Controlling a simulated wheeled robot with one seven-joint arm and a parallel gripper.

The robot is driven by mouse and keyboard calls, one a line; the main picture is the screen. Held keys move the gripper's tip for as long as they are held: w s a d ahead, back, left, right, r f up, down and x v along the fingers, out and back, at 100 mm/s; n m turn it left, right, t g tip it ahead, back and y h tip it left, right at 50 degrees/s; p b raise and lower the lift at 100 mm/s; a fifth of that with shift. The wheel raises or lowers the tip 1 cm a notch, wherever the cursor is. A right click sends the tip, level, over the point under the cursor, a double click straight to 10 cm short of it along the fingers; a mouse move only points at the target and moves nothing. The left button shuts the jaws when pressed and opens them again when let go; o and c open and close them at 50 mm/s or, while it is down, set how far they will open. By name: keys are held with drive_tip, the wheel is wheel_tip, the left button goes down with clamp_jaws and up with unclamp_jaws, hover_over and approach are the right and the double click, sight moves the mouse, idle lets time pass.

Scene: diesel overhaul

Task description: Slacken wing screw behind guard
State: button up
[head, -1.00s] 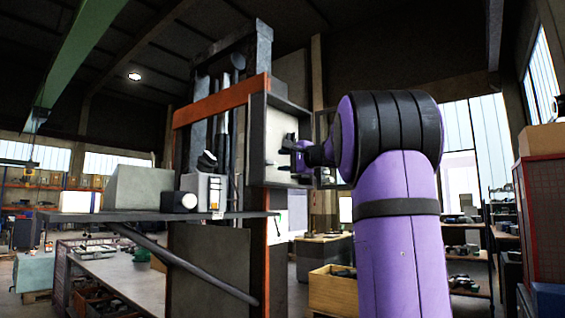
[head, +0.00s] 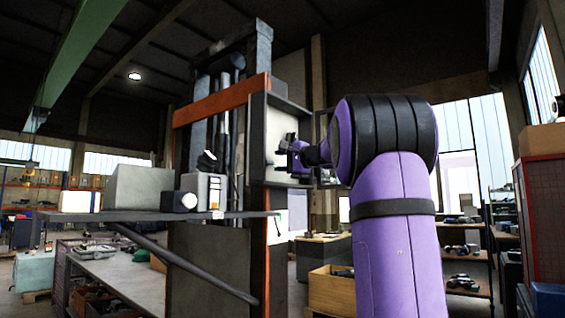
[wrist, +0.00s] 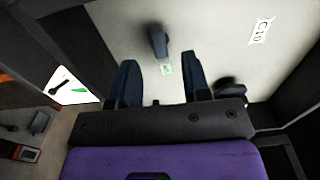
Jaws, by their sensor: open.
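A shallow dark-framed box (head: 292,101) on the upright machine holds a pale panel (head: 274,130). In the wrist view the pale panel (wrist: 211,35) carries a dark lever-like part (wrist: 158,42), with a small green-marked label (wrist: 165,69) below it. A dark rounded knob (wrist: 232,86) sits lower right, partly hidden by my gripper. I cannot tell for sure which is the wing screw; the lever-like part looks most like it. My gripper (wrist: 160,64) is open, its fingers either side of the label and short of the lever-like part. It also shows in the head view (head: 281,150), inside the box opening.
The box's dark walls stand close around my gripper. A "C10" label (wrist: 262,31) is on the panel. Left of the machine, a shelf (head: 130,215) carries grey boxes and a small device (head: 208,190). A wooden crate (head: 331,290) stands low behind my arm.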

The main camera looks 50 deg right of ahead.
sight(272, 162)
drive_tip(key=shift+w+a, duration=0.15)
drive_tip(key=shift+w, duration=1.75)
clamp_jaws()
drive_tip(key=shift+n, duration=2.4)
drive_tip(key=shift+n, duration=0.3)
drive_tip(key=n, duration=0.4)
drive_tip(key=shift+s, duration=0.1)
